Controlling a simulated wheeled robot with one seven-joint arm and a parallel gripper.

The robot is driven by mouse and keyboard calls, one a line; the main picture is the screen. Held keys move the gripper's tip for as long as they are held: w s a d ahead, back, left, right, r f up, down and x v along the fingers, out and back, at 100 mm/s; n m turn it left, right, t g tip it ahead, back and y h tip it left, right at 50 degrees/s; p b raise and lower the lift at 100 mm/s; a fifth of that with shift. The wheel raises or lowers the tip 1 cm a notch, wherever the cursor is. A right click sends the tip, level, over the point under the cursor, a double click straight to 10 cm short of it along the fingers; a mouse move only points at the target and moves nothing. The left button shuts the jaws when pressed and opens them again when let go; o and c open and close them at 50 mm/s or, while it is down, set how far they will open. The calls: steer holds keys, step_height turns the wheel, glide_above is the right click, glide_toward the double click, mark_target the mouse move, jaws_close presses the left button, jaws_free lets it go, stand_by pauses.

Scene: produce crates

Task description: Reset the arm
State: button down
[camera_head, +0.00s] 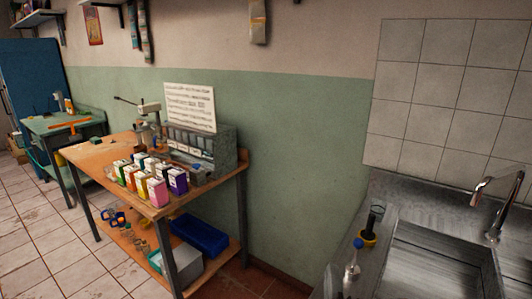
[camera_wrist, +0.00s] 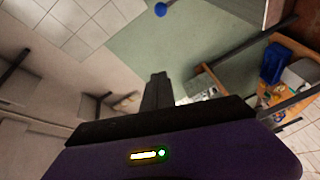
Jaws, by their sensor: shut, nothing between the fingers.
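My gripper (camera_wrist: 158,76) shows in the wrist view, its dark fingers together and empty. They point toward the picture's upper middle, apart from any object. The dark purple body of my wrist (camera_wrist: 200,150) fills the bottom of that view. The head view shows neither my arm nor my gripper.
A wooden table (camera_head: 97,155) holds several coloured cartons (camera_head: 156,191); a blue bin (camera_head: 200,236) sits on its lower shelf. A metal sink (camera_head: 440,262) stands at the right. A green workbench (camera_head: 60,126) is at the far left. Tiled floor (camera_head: 45,230) at the left is clear.

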steer(key=s+a+f+m+y, duration=0.1)
steer(key=s+f+m+y, duration=0.15)
steer(key=s, duration=0.55)
steer(key=s+a+f+m+y, duration=0.1)
steer(key=s+f+m+y, duration=0.15)
steer(key=s, duration=0.45)
steer(key=s+d+f+m+g, duration=0.1)
steer(key=s+d+m, duration=0.2)
steer(key=s, duration=0.9)
steer(key=s+d+f+m+g+h, duration=0.1)
steer(key=s+d+m, duration=0.2)
steer(key=s, duration=0.9)
steer(key=shift+s+d+m+g, duration=0.2)
steer(key=shift+d+m+g, duration=0.15)
steer(key=shift+d, duration=0.25)
steer(key=shift+d, duration=0.1)
